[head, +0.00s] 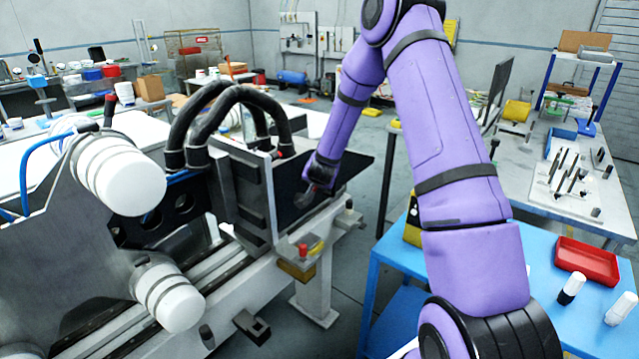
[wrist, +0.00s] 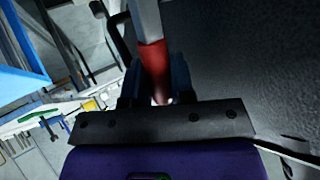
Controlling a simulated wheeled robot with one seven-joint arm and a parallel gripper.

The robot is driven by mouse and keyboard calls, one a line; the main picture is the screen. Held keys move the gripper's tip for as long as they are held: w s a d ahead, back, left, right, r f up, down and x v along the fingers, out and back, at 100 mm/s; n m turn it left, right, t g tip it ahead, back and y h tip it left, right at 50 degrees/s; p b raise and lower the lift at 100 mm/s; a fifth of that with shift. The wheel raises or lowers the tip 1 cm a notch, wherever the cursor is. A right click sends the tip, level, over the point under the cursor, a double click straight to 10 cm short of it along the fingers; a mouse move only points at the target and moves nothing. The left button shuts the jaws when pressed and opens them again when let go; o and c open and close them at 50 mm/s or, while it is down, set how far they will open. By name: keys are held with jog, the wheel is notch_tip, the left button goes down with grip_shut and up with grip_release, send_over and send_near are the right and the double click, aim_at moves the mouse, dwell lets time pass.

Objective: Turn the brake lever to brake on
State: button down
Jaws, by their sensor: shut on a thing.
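In the wrist view, the brake lever (wrist: 153,62) has a red grip on a grey shaft that runs up out of the top of the picture. My gripper (wrist: 156,78) is shut on the red grip, with one finger on each side of it. In the head view, my gripper (head: 312,192) is dark and small beside the black panel of the machine. The lever cannot be made out there, and its brake on and off marks are not visible.
The grey machine (head: 60,270) with white cylinders fills the left. A black panel (head: 346,168) stands close to my gripper. A red knob (head: 303,250) sits on a ledge below. A blue table (head: 400,245) with a red tray (head: 588,262) is at right.

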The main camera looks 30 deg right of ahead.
jog(key=h, duration=0.1)
jog(key=a+t, duration=0.1)
jog(key=a+r+n+h, duration=0.1)
jog(key=shift+s+a+t+h, duration=0.15)
jog(key=shift+s+t+h, duration=0.15)
jog(key=shift+s, duration=0.05)
jog(key=shift+s+a+r+n+t+h, duration=0.1)
jog(key=shift+s+a+n+t+h, duration=0.15)
jog(key=shift+a+n+t+h, duration=0.3)
jog(key=shift+s+a+r+n+t+h, duration=0.1)
jog(key=shift+s+a+n+t+h, duration=0.2)
jog(key=shift+a+t+h, duration=0.35)
jog(key=shift+d, duration=0.1)
jog(key=c, duration=1)
grip_release()
jog(key=shift+o, duration=0.2)
jog(key=v, duration=1)
jog(key=shift+s+a+r, duration=0.15)
jog(key=shift+a, duration=0.2)
